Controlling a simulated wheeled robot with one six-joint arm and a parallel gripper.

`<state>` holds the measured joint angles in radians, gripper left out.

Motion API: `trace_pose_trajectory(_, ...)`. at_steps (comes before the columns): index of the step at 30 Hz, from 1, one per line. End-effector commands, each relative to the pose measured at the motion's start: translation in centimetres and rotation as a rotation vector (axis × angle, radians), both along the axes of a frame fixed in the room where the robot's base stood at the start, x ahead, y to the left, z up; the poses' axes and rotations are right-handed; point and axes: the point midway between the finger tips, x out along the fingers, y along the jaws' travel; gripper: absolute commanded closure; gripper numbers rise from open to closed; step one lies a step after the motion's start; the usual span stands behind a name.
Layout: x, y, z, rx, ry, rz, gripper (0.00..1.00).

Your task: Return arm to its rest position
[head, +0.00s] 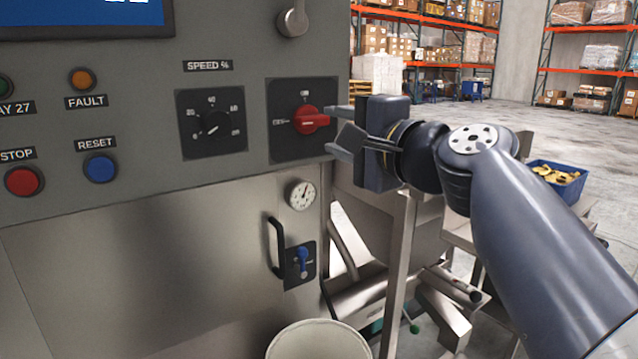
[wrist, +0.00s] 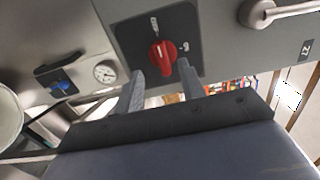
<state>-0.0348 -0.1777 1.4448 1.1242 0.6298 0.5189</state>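My gripper (head: 338,133) is at the right edge of the grey control panel (head: 225,60), in front of the red rotary switch (head: 310,120). Its two fingers are apart with nothing between them. In the wrist view the open gripper (wrist: 160,85) points toward the red switch (wrist: 162,53), which lies just beyond the fingertips. The red handle points roughly left, toward a label on its dark plate, in the head view. I cannot tell whether a fingertip touches the switch. My arm reaches in from the lower right.
A speed dial (head: 212,124), red stop button (head: 24,181) and blue reset button (head: 100,168) are on the panel. Below are a gauge (head: 302,195) and blue-handled valve (head: 302,259). A blue crate (head: 556,182) stands right, behind my arm. Open floor lies beyond.

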Motion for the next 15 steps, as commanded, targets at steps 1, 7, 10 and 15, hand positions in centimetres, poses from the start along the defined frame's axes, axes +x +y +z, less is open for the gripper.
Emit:
trace_pose_trajectory(1,0.9,0.7,0.0,0.001,0.003,0.004,0.62)
trace_pose_trajectory(7,3.9,2.8,0.0,0.000,0.001,0.003,0.62)
trace_pose_trajectory(10,5.4,3.7,0.1,0.001,0.002,0.003,0.62)
trace_pose_trajectory(15,5.6,3.8,0.8,0.114,0.077,-0.001,0.62)
